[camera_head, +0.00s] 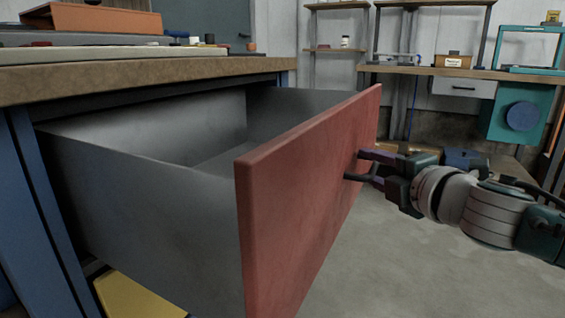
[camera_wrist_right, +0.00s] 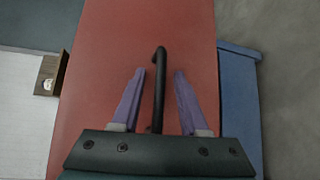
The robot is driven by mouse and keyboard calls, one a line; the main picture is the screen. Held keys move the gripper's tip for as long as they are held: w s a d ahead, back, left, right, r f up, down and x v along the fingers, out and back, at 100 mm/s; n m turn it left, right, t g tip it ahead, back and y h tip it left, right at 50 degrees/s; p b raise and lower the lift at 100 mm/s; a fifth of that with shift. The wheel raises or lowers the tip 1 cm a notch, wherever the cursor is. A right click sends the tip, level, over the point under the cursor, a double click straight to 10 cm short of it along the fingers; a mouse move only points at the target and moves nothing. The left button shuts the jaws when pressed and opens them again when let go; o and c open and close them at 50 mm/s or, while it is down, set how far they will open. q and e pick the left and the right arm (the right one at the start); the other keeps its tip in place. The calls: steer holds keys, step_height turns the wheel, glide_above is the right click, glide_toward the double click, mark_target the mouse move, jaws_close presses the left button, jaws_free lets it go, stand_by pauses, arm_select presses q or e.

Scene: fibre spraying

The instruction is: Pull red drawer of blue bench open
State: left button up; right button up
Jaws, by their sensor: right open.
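The red drawer (camera_head: 305,190) of the blue bench (camera_head: 38,190) stands pulled well out, and its grey inside looks empty. My right gripper (camera_head: 358,165) is at the red front, coming in from the right. In the right wrist view the two purple fingers of my right gripper (camera_wrist_right: 160,73) are spread apart, one on each side of the dark handle (camera_wrist_right: 159,95). Gaps show between the fingers and the handle, so it is not clamped. My left gripper is not in view.
The bench's wooden top (camera_head: 130,76) carries a tray-like orange object (camera_head: 95,19) and small items. A yellow panel (camera_head: 135,297) lies below the drawer. Another workbench (camera_head: 450,72) with teal equipment stands at the back right. The grey floor (camera_head: 410,265) in front of the drawer is clear.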

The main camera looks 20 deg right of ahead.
steer(key=shift+s, duration=0.1)
steer(key=shift+s+r, duration=0.1)
steer(key=shift+s, duration=0.2)
steer(key=s+r+p, duration=0.1)
steer(key=s+p, duration=0.1)
steer(key=s, duration=0.7)
steer(key=shift+a+p, duration=0.4)
steer(key=shift+a, duration=0.05)
steer(key=shift+r, duration=0.1)
